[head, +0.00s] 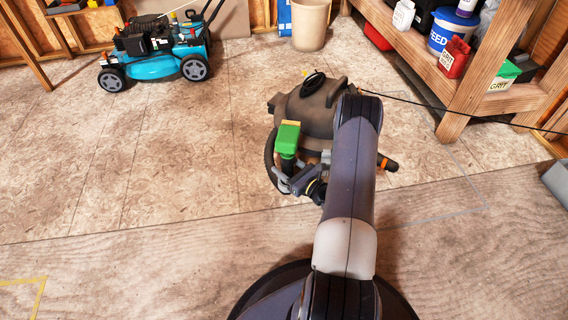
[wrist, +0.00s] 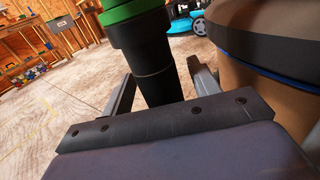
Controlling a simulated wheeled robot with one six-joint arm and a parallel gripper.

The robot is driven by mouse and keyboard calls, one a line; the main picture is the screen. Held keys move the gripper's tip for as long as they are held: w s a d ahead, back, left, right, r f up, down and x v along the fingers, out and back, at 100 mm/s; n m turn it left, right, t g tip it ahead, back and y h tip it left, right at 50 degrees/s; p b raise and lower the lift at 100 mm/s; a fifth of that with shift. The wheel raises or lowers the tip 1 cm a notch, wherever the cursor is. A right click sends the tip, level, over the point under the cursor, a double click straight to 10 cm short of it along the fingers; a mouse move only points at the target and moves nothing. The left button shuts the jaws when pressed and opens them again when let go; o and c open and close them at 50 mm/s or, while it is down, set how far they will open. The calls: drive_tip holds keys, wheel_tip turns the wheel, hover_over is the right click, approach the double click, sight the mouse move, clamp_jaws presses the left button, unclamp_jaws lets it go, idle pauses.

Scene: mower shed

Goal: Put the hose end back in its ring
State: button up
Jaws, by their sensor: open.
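The hose end, a black tube with a green top (head: 288,138), stands upright at the left front of the shop vacuum (head: 310,103). Its black lower part (wrist: 153,72) shows between my fingers in the wrist view, with a green collar above. My gripper (head: 284,180) is open around the tube; a gap shows on the left finger's side, and contact on the right is unclear. A dark hose (head: 270,160) curves along the vacuum's left side. I cannot make out the ring; my arm covers part of the vacuum.
The vacuum's tan drum (wrist: 260,95) is close to my gripper's right side in the wrist view. A black cord (head: 430,103) runs right from the vacuum. A teal mower (head: 155,55) stands at the back left, and a wooden shelf (head: 465,100) at the right. The left floor is clear.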

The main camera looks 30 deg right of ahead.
drive_tip(key=p+v, duration=0.2)
drive_tip(key=v, duration=0.7)
drive_tip(key=shift+s, duration=0.2)
drive_tip(key=shift+w, duration=0.1)
drive_tip(key=b+x, duration=0.3)
drive_tip(key=x, duration=0.7)
drive_tip(key=shift+w+a, duration=0.15)
drive_tip(key=shift+w, duration=0.25)
drive_tip(key=shift+r+p, duration=0.4)
drive_tip(key=shift+p, duration=0.15)
drive_tip(key=shift+s+f, duration=0.1)
drive_tip(key=shift+f, duration=0.05)
